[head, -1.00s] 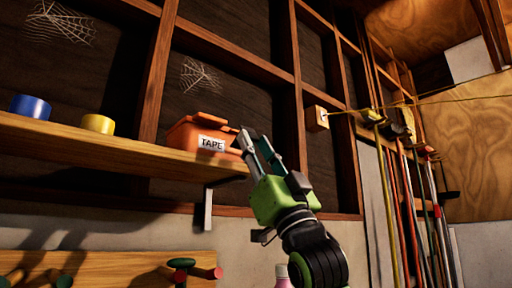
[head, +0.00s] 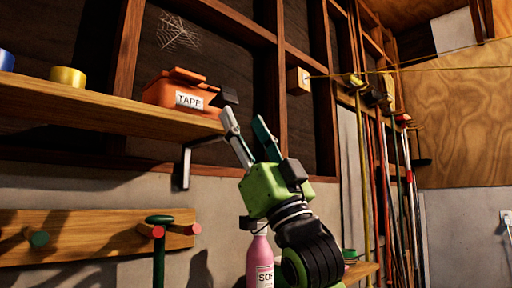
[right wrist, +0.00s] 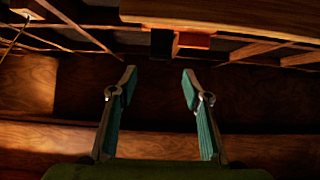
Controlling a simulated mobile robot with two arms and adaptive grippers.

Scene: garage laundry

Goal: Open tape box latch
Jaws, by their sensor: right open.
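The orange tape box (head: 165,93) with a white TAPE label sits at the right end of the wooden shelf in the head view. A dark block (head: 229,97), perhaps the latch, sticks out at its right end. My right gripper (head: 246,118) is open and empty, just right of and below the box, not visibly touching it. In the right wrist view, its fingers (right wrist: 159,75) are spread, with a dark block (right wrist: 162,43) and an orange part (right wrist: 194,41) of the box beyond them. My left gripper is not in view.
The shelf (head: 100,105) also holds a yellow tape roll (head: 68,77) and a blue roll (head: 6,60). A metal bracket (head: 186,167) hangs under the shelf. A peg rail (head: 90,235) and a pink bottle (head: 260,262) are below. Long-handled tools stand at the right.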

